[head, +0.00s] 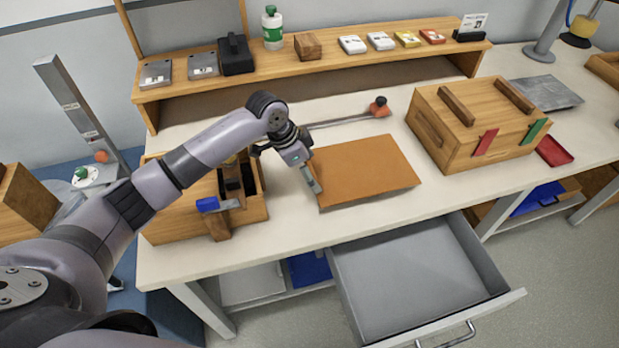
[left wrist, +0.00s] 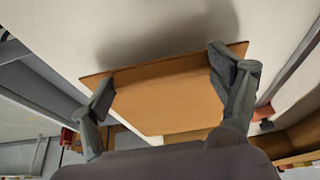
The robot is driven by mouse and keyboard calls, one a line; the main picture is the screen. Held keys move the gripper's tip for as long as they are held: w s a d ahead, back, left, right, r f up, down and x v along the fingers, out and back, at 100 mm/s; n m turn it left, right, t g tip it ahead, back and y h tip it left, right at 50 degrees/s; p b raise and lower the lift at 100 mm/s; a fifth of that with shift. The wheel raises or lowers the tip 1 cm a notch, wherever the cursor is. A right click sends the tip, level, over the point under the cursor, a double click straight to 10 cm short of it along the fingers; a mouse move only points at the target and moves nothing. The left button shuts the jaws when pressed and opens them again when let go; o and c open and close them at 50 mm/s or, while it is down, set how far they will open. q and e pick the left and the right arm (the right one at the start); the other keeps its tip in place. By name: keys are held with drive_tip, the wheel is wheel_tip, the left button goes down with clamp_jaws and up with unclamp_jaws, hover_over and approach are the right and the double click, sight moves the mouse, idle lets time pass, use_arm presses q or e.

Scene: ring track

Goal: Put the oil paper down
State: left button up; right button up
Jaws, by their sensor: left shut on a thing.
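The oil paper (head: 368,172) is a flat orange-brown sheet over the worktop, left of the wooden box. My left gripper (head: 312,178) is at its left edge and shut on it. In the left wrist view the sheet (left wrist: 165,102) spans between the two fingers of my left gripper (left wrist: 161,82), with a dark shadow on the white worktop beyond it. I cannot tell whether the sheet touches the worktop. My right gripper is not in view.
A wooden box (head: 462,135) with red and green tabs stands right of the sheet. A wooden tool holder (head: 165,226) stands left. A rod with a red-orange end (head: 378,107) lies behind. An open grey drawer (head: 415,275) juts out in front below the worktop (head: 290,233).

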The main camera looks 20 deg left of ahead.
sight(309, 188)
use_arm(q)
wheel_tip(309, 188, down, 4)
drive_tip(key=shift+r, duration=0.1)
drive_tip(key=o, duration=0.8)
drive_tip(key=shift+c, duration=0.2)
drive_tip(key=v, duration=1.2)
drive_tip(key=shift+b, duration=0.35)
